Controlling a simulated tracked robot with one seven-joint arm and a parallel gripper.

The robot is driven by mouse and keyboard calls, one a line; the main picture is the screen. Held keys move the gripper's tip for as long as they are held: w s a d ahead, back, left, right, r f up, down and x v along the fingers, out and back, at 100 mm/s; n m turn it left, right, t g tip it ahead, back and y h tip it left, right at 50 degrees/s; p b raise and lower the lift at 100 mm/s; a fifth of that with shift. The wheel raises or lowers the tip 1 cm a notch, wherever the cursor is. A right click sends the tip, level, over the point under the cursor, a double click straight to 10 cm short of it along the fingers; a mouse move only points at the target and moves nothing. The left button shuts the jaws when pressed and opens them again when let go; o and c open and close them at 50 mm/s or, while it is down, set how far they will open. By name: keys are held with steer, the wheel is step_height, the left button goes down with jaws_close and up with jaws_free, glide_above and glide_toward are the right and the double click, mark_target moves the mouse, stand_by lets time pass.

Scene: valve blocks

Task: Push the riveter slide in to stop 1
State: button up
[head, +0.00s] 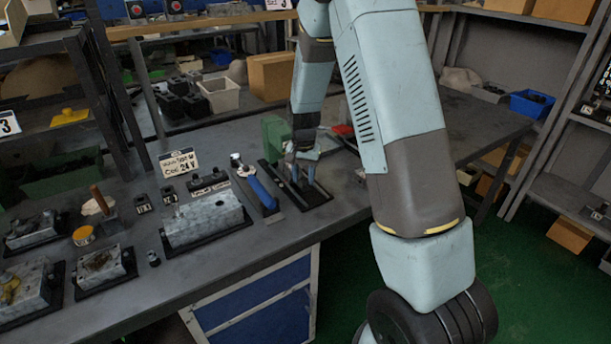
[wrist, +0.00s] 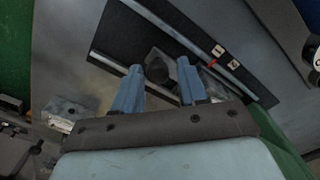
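The riveter is a green block (head: 275,135) at the back of a black base plate (head: 322,193) with a pale rail, near the right part of the bench. In the wrist view the base plate (wrist: 120,35) carries the rail, a red mark (wrist: 216,50) and two small white number tags (wrist: 226,57). A dark, knob-like piece (wrist: 158,68), seemingly the slide's, shows between my fingertips. My gripper (head: 302,180) points down over the plate. In the wrist view its blue fingers (wrist: 159,67) stand apart. I cannot tell whether they touch the knob.
A blue-handled tool (head: 262,193) lies just left of the plate. A grey valve block (head: 205,220) and a card sign (head: 178,162) stand further left. The bench top right of the plate is mostly clear. A shelf with bins (head: 225,93) stands behind.

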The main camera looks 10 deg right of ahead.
steer(key=shift+o, duration=0.8)
steer(key=shift+d, duration=0.1)
step_height(320, 180, up, 14)
steer(key=shift+f, duration=0.1)
steer(key=s+d+r+n+t, duration=0.2)
steer(key=s+d+r+t, duration=0.1)
steer(key=s+r, duration=1.05)
steer(key=s+r+n+t, duration=0.1)
steer(key=s, duration=0.8)
steer(key=s+d+r+n+t, duration=0.1)
steer(key=s+r+n, duration=0.1)
steer(key=s, duration=0.7)
steer(key=shift+s+d+r+t, duration=0.15)
steer(key=shift+d+r+t, duration=0.15)
